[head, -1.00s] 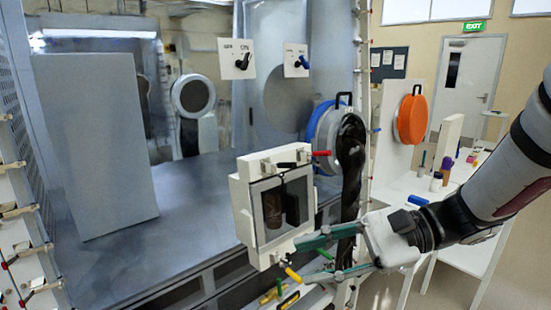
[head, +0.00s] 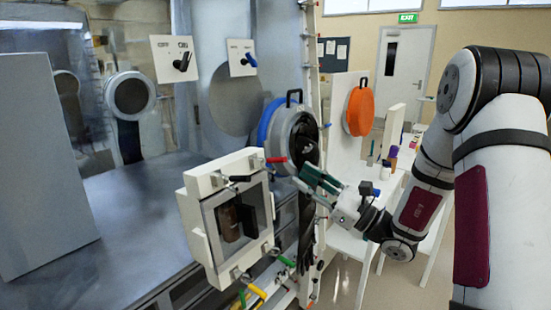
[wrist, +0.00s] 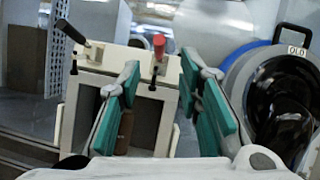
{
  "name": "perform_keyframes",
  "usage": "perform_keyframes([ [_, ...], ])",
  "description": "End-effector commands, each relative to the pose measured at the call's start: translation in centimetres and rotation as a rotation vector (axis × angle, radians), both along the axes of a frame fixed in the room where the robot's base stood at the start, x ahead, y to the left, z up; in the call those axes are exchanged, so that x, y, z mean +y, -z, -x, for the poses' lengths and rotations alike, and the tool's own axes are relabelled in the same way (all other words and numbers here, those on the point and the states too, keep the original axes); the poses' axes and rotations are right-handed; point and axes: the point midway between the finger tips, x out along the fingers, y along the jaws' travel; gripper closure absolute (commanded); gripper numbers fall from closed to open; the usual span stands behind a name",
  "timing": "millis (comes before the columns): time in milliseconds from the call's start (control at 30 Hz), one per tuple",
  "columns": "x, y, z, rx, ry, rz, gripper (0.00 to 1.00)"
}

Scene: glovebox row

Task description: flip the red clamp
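The red clamp (head: 276,160) is on the upper right corner of a white box with a clear door (head: 240,222). In the head view its handle lies sideways, pointing right. In the wrist view the red handle (wrist: 158,46) stands up at the box's top edge, between and beyond my fingertips. My gripper (head: 309,178) is open, with green-padded fingers, to the right of the box and just below the red clamp's level. In the wrist view the open fingers (wrist: 160,78) hold nothing, and no contact with the clamp shows.
A black-handled clamp (wrist: 70,31) is on the box's other top corner. Green (head: 286,261) and yellow (head: 257,291) handles are below. A round glove port (head: 293,143) with a hanging black glove is close behind my gripper. An orange disc (head: 360,110) stands farther right.

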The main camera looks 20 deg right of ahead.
Motion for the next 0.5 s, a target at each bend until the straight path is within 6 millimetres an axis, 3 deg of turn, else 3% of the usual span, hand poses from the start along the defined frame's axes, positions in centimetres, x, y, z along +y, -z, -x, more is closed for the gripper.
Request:
perform_keyframes([
  [233,3.3,-2.0,-3.2,-0.002,-0.005,0.001,0.68],
  [500,5.5,-3.2,-5.5,0.0,-0.003,0.001,0.68],
])
